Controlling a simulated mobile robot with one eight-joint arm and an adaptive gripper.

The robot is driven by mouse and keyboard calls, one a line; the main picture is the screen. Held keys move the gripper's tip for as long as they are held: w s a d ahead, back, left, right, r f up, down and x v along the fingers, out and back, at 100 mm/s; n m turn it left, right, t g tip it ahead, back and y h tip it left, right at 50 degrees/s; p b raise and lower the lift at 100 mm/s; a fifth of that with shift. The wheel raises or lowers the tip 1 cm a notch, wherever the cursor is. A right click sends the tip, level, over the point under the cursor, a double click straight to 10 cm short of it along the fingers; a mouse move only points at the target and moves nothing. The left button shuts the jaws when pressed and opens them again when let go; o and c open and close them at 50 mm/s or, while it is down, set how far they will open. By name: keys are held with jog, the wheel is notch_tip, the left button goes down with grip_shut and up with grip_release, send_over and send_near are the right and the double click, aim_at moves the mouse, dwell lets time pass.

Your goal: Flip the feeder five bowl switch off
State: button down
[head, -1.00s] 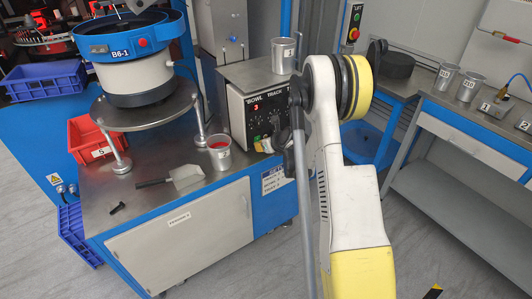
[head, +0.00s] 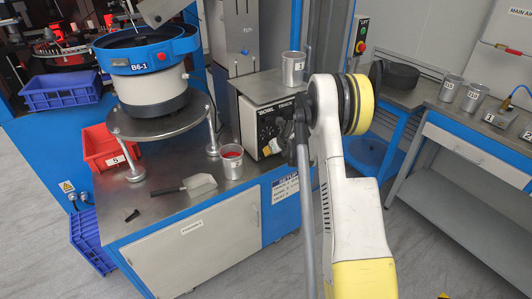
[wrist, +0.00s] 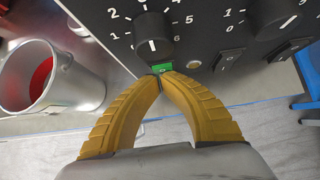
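The feeder control box (head: 250,112) stands on the steel bench, its black front labelled "BOWL" and "TRACK". In the wrist view a dial (wrist: 152,30) sits above a small green switch (wrist: 163,68). My gripper (wrist: 160,76) has yellow fingers that meet at their tips, right at the switch's lower edge. They partly cover it, and I cannot tell whether they touch it. Nothing shows between the fingers. Black rocker switches (wrist: 229,58) lie farther right on the panel. My arm hides part of the box front in the head view.
A metal cup with red contents (head: 231,158) stands left of the box, close to my fingers in the wrist view (wrist: 88,90). A bowl feeder marked B6-1 (head: 150,67), a scoop (head: 200,184) and a red bin marked 5 (head: 98,157) are farther left.

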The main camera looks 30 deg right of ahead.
jog(key=shift+a+r, duration=0.2)
jog(key=shift+r, duration=0.1)
jog(key=shift+r+p, duration=0.4)
jog(key=shift+r, duration=0.15)
